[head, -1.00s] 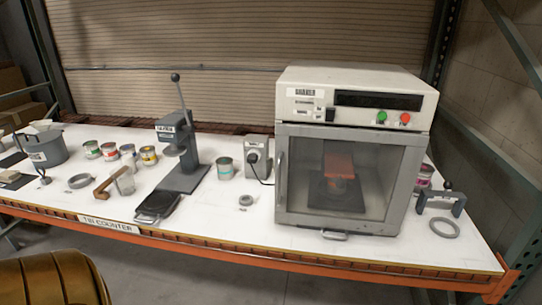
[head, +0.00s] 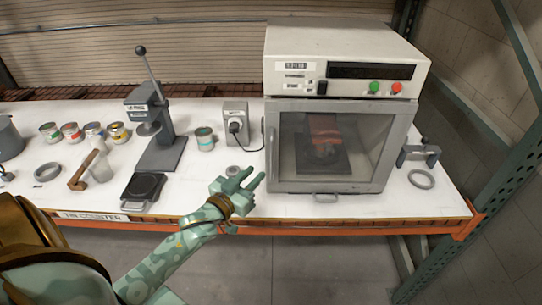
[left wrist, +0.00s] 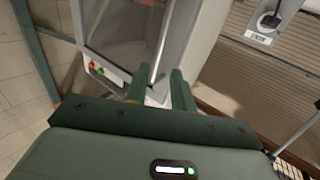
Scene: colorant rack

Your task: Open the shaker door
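The shaker (head: 345,62) is a pale box-shaped machine at the right of the table in the head view. Its grey-framed glass door (head: 330,150) is shut, with an upright bar handle (head: 271,155) along the left edge. Through the glass I see a reddish block and a dark platform. My left gripper (head: 252,182) is open, with its fingers pointing at the lower left of the door. In the left wrist view the two fingers (left wrist: 155,88) stand apart, and the handle bar (left wrist: 163,48) shows beyond and between them. No contact is clear. My right gripper is not in view.
A grey control box (head: 236,122) with a cable and a small can (head: 204,138) stand left of the shaker. A lever press (head: 160,140) stands farther left.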

